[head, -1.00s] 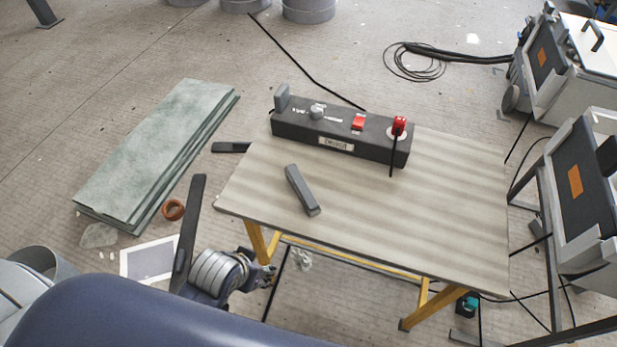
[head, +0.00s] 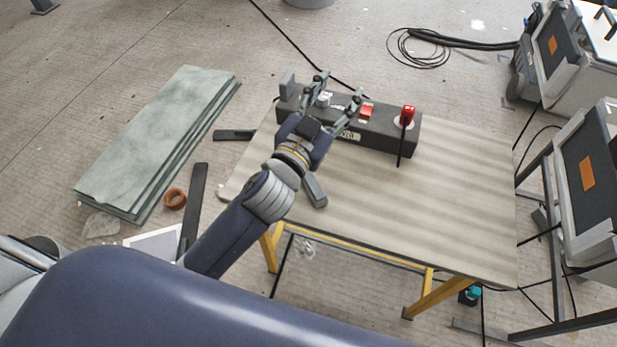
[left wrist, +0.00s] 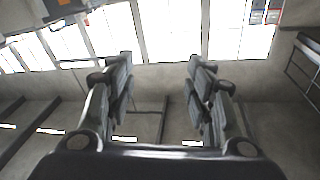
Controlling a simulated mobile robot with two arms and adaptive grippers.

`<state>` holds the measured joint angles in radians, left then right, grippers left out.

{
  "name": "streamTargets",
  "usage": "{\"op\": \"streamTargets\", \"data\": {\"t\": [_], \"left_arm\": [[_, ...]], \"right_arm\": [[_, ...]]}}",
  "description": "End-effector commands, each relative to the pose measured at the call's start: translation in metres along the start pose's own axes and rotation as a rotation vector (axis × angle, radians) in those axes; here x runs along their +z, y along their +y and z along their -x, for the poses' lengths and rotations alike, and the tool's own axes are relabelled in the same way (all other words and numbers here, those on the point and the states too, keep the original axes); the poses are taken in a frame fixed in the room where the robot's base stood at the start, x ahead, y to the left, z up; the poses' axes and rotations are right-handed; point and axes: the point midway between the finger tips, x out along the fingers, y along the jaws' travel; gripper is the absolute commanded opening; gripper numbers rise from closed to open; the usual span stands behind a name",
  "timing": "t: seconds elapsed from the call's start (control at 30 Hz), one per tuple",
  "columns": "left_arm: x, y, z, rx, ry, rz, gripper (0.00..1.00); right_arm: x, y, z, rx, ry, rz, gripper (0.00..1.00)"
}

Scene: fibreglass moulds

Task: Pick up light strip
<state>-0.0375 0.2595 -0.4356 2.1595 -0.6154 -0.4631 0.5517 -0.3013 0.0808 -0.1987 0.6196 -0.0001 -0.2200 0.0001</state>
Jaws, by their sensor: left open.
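A short dark grey bar (head: 315,190), the likeliest light strip, lies on the wooden table (head: 450,205) near its left side. My left arm and wrist hide its upper end. My left gripper (head: 339,88) is open, with its fingers spread in front of the long black switch box (head: 385,135) in the head view. I cannot tell its height above the box. In the left wrist view the open fingers (left wrist: 160,68) have nothing between them but the far wall and bright windows. My right gripper is not in view.
The box carries a red switch (head: 366,110) and a red-topped lever (head: 407,115). Grey machines (head: 590,175) stand at right. The table's right part is clear.

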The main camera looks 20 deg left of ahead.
Motion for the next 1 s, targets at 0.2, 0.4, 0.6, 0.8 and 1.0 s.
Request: {"op": "streamTargets", "data": {"t": [0.2,0.4,0.6,0.8,1.0], "left_arm": [[-0.115,0.084,-0.01,0.323,0.467,-0.142,0.48],[-0.142,0.173,0.029,0.751,0.711,-0.343,0.48],[-0.086,0.225,0.07,1.225,0.7,-0.628,0.48],[0.014,0.199,0.083,1.626,0.383,-0.967,0.48],[0.09,0.098,0.07,1.809,-0.174,-1.268,0.48]], "right_arm": [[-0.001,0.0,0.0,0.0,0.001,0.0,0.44],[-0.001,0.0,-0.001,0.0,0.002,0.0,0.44],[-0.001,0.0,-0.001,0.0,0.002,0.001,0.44],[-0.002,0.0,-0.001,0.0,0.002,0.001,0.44],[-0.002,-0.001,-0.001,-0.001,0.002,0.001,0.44]]}}
